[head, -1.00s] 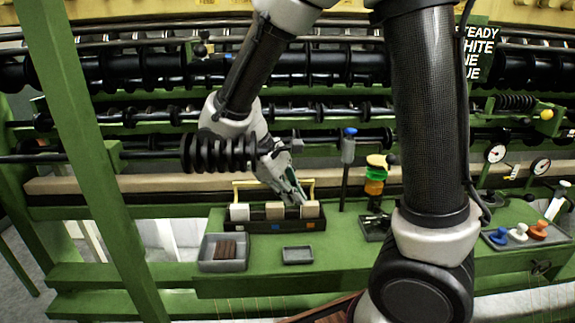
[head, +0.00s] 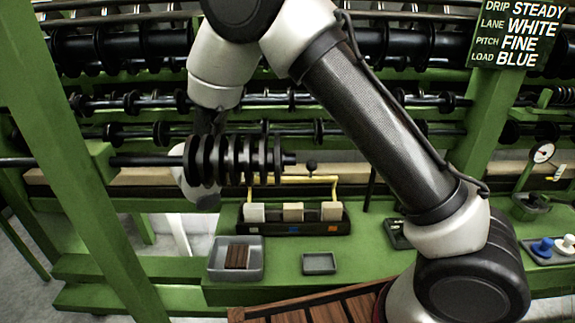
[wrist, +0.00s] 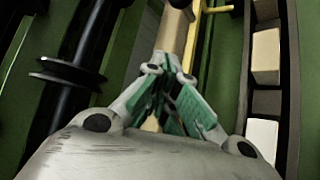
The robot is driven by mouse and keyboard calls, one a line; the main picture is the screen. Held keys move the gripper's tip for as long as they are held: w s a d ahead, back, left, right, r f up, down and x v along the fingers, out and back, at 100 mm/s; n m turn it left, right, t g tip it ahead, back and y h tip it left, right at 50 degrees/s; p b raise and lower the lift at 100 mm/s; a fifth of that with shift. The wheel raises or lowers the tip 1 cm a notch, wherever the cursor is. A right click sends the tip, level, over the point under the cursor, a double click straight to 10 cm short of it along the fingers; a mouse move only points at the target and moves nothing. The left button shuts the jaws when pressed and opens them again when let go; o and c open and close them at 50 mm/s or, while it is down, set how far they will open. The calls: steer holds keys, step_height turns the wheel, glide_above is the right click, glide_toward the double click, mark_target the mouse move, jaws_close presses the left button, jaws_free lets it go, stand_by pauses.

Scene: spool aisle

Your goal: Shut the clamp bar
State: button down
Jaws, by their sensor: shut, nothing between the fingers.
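The clamp bar (head: 292,181) is a yellow bar with a black knob (head: 311,164). It stands raised at the back of a black block holder (head: 292,229), above and behind the blocks. In the wrist view a yellow strip of it (wrist: 195,32) runs past the fingertips on the right. My gripper (wrist: 168,72) has green pads and is shut and empty. It is left of the holder, and in the head view the black ridged roller hides most of it. I cannot tell whether it touches the bar.
The ridged roller (head: 232,160) on its rod sticks out left of the bar, close to my wrist. Three pale blocks (head: 293,212) sit in the holder.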

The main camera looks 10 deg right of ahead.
mark_target(296, 178)
steer(key=x, duration=1)
steer(key=shift+s, duration=0.15)
steer(key=shift+s+d+r, duration=0.25)
steer(key=shift+s+r, duration=0.3)
steer(key=shift+s, duration=0.3)
steer(key=shift+s+d+r, duration=0.2)
steer(key=shift+s+r, duration=0.3)
steer(key=shift+s, duration=0.35)
steer(key=shift+s+a, duration=0.1)
steer(key=shift+s, duration=0.05)
